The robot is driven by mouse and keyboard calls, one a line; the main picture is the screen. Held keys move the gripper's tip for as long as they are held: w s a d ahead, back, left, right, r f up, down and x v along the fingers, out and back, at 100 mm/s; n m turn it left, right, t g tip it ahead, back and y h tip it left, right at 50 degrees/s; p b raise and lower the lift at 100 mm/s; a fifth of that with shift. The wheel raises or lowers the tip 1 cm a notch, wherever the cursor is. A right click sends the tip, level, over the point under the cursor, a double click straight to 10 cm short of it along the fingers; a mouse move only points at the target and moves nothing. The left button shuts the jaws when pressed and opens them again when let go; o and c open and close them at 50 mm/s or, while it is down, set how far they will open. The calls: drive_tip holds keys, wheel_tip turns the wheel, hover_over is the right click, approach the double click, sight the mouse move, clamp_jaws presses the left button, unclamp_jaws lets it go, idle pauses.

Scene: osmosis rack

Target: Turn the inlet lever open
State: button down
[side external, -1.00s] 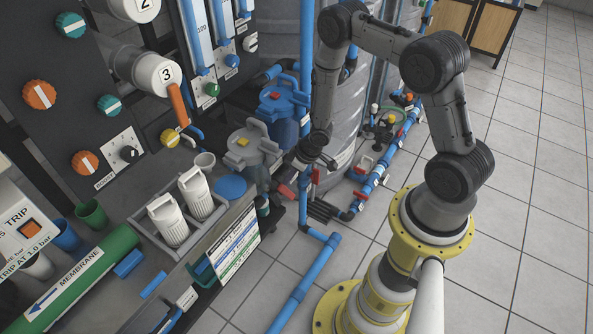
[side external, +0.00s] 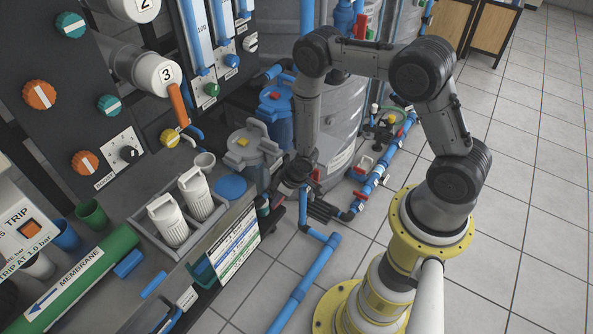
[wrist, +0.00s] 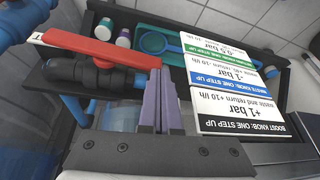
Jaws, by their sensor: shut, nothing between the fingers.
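In the side external view my gripper (side external: 280,197) is low, by the front edge of the bench near the blue upright pipe. The lever there is hidden or too small to tell apart behind my wrist.
In the side external view, a grey-lidded canister (side external: 252,150) stands behind my gripper. Open tiled floor lies right of the arm.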

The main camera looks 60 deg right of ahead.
drive_tip(key=shift+a+f, duration=0.4)
drive_tip(key=shift+f, duration=0.35)
drive_tip(key=shift+a+f, duration=0.1)
drive_tip(key=shift+a, duration=0.05)
drive_tip(key=s+a+r, duration=0.4)
drive_tip(key=a+r, duration=0.4)
drive_tip(key=r, duration=0.1)
drive_tip(key=d+r+m+t, duration=0.1)
drive_tip(key=d+r, duration=0.1)
drive_tip(key=r, duration=1)
drive_tip(key=d+r, duration=0.3)
drive_tip(key=r, duration=0.9)
drive_tip(key=s+d+r, duration=0.2)
drive_tip(key=s+r, duration=0.5)
drive_tip(key=s, duration=0.3)
drive_tip(key=s+d+r+m+h, duration=0.1)
drive_tip(key=s+d+r, duration=0.1)
drive_tip(key=s+r, duration=0.5)
drive_tip(key=s, duration=0.2)
drive_tip(key=shift+s, duration=0.35)
